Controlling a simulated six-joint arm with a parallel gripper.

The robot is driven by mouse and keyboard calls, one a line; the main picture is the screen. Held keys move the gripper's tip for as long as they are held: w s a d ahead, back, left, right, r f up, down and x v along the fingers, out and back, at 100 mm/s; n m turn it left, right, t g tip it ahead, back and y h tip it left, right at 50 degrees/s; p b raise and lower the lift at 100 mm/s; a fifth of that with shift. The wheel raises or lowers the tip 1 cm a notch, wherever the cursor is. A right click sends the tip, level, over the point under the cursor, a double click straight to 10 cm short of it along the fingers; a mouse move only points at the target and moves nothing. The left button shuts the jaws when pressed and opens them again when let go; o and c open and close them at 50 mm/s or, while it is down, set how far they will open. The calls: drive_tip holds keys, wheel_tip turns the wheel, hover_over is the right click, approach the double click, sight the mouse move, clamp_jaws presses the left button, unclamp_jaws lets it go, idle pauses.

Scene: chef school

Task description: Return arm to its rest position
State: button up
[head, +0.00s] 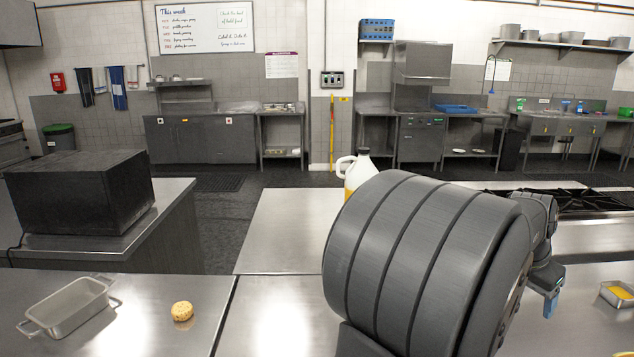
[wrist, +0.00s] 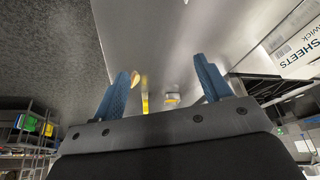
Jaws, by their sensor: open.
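My gripper (head: 551,298) is at the right in the head view, above the steel counter and partly hidden behind my own large grey arm link. In the wrist view my gripper (wrist: 166,76) shows two blue fingers spread wide apart, with nothing held between them. Beyond the fingers, the steel counter surface (wrist: 165,35) shows with a small metal tin (wrist: 172,97) on it.
A metal pan (head: 66,306) and a round tan food item (head: 182,311) are on the left counter. A small tray with yellow contents (head: 617,293) is at the right. A black box (head: 80,190) stands at the left.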

drive_tip(key=w+d+f, duration=0.2)
drive_tip(key=w+d, duration=0.5)
drive_tip(key=d, duration=0.3)
drive_tip(key=shift+d+f+m, duration=0.25)
drive_tip(key=shift+d+m, duration=0.05)
drive_tip(key=shift+m, duration=0.1)
